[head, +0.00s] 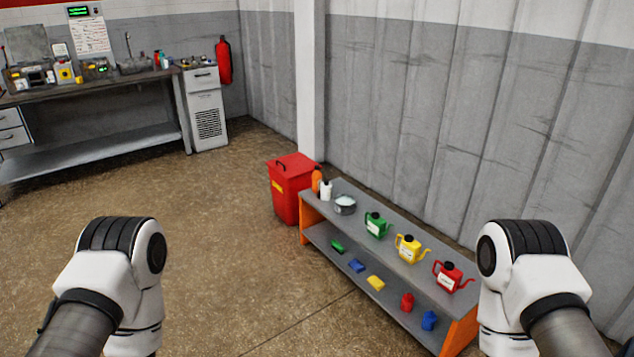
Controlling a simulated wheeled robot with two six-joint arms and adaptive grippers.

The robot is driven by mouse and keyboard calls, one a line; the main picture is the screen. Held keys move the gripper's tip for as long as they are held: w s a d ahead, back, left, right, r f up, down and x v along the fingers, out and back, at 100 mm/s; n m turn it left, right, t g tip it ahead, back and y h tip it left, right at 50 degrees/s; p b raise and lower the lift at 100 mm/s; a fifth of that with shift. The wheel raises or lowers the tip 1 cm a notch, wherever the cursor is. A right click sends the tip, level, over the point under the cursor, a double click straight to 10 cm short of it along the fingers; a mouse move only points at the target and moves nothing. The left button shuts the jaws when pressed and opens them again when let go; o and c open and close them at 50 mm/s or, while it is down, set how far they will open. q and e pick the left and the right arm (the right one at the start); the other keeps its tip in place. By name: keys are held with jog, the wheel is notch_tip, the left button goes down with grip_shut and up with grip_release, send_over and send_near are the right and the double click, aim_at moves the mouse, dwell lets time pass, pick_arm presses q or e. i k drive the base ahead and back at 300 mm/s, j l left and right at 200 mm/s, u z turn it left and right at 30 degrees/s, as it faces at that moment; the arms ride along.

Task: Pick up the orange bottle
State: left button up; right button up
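The orange bottle (316,180) stands upright at the far left end of the top shelf of a grey bench with orange end panels. A white bottle (326,191) stands right beside it and hides a little of its lower part. Both my arms show only their upper links at the lower left and lower right of the head view. Neither gripper is in view. Both arms are well apart from the bottle.
The low bench (395,262) holds a metal bowl (345,205) and green (376,226), yellow (409,249) and red (448,277) cans. Small coloured items lie on its lower shelf. A red bin (291,188) stands behind its far end. Open floor (220,260) lies left.

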aim_at(316, 176)
jog(key=i+j, duration=0.7)
jog(key=i, duration=0.2)
jog(key=i+j, duration=0.75)
jog(key=i, duration=0.15)
jog(key=i+j, duration=0.25)
jog(key=i, duration=0.25)
jog(key=i+j, duration=0.2)
jog(key=i, duration=0.35)
jog(key=i+j+z, duration=0.1)
jog(key=i+j, duration=0.15)
jog(key=i, duration=0.25)
jog(key=i+j, duration=0.25)
jog(key=i, duration=0.25)
